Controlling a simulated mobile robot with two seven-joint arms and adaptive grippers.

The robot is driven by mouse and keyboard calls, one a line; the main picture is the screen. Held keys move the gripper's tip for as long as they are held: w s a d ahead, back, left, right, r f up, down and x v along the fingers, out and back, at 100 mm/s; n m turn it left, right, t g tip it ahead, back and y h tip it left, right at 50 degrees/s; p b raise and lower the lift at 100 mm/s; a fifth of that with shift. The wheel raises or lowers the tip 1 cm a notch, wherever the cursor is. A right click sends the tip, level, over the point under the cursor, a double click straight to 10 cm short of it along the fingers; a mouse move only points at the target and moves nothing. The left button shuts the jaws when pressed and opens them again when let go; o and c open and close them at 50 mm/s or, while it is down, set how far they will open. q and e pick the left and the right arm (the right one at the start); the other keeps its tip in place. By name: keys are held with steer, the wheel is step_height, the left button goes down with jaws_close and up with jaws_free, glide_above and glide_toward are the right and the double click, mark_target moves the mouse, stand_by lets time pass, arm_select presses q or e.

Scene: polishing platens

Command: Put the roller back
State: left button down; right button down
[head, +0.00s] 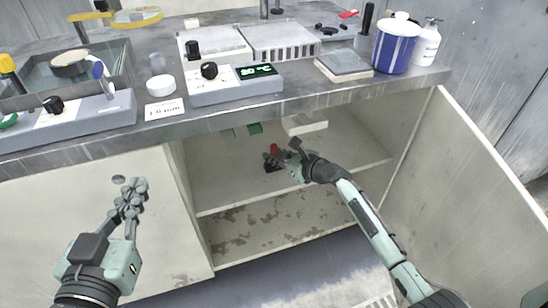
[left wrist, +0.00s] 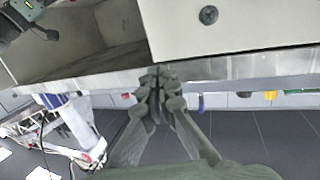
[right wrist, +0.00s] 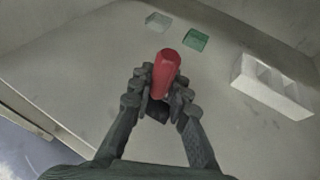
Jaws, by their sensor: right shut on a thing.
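The roller (right wrist: 166,68) has a red handle that stands up between the fingers of my right gripper (right wrist: 160,94) in the right wrist view. Its lower end is dark and mostly hidden by the fingers. In the head view, the red handle (head: 274,150) shows inside the open cabinet, over the upper shelf, with my right gripper (head: 272,163) shut around it. I cannot tell whether the roller touches the shelf. My left gripper (head: 131,190) is outside, in front of the closed cabinet panel. Its fingertips meet with nothing between them in the left wrist view (left wrist: 158,85).
A white slotted block (right wrist: 272,86), a green block (right wrist: 195,40) and a pale clear block (right wrist: 158,22) stand on the cabinet shelf (head: 235,190). The open door (head: 470,195) bounds the right side. The bench top (head: 220,112) overhangs the cabinet and carries several devices.

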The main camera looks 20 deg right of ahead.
stand_by(0.4)
steer(key=c, duration=1.5)
jaws_free()
steer(key=shift+f, duration=0.1)
steer(key=shift+o, duration=0.2)
